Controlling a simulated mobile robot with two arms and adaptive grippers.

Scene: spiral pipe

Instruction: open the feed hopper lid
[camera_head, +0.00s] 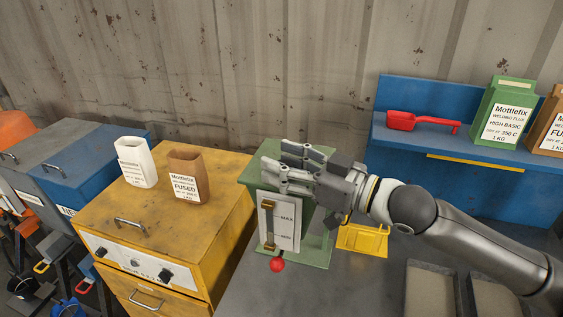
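The feed hopper is a green box (316,222) with a white level plate marked MAX on its front, standing on the grey bench. Its green top (262,154), where the lid is, is partly hidden by my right gripper. My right gripper (275,167) reaches in from the right with its fingers over the top of the hopper, pointing left. My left gripper is not in view.
A red ball-shaped knob (277,265) is at the hopper's front foot, and a yellow holder (362,240) stands at its right. A yellow oven (120,215) with two flux bags is at the left. A blue shelf (400,150) with a red scoop (420,121) is at the right.

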